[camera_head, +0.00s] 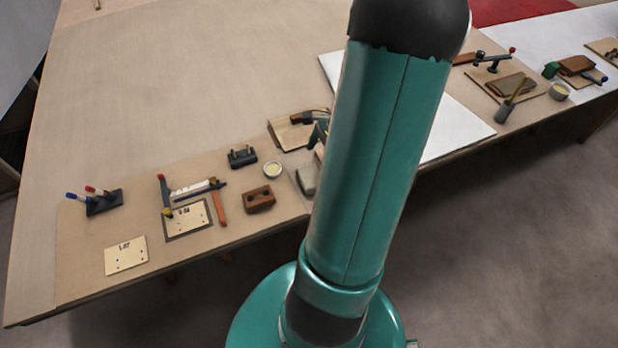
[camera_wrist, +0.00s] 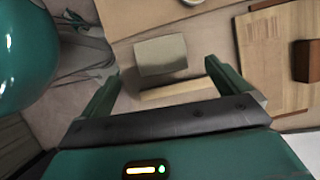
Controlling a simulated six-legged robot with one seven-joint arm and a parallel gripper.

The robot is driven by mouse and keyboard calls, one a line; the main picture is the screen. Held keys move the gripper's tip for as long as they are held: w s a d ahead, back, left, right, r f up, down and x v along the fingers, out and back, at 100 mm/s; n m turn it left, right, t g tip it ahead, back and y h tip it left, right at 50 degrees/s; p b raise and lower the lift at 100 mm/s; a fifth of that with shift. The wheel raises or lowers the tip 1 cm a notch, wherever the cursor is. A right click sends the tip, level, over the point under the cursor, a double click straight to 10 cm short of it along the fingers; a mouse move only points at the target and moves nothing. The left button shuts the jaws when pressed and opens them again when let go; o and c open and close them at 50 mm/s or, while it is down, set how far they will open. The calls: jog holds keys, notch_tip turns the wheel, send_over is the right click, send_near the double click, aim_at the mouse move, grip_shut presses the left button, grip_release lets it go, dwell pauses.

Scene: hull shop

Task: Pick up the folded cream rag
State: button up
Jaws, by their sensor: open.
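A small folded, pale grey-cream block-like cloth (camera_wrist: 160,55), which looks like the cream rag, lies flat on the bench near its edge in the wrist view. My gripper (camera_wrist: 161,72) is open and empty. Its two fingers reach toward the near side of the cloth, one left and one right. I cannot tell how high they are above it. In the head view my arm hides most of the gripper.
A wooden board (camera_wrist: 264,75) with a brown block (camera_wrist: 305,62) lies right of the gripper. The bench (camera_head: 180,75) behind is clear.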

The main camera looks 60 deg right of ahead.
aim_at(310, 176)
jog(key=shift+s+x, duration=0.25)
jog(key=shift+x, duration=0.8)
jog(key=shift+w+a+f, duration=0.1)
jog(key=shift+w+f, duration=0.15)
jog(key=shift+f, duration=0.05)
jog(key=shift+x, duration=2.45)
jog(key=shift+w, duration=0.1)
jog(key=c, duration=1)
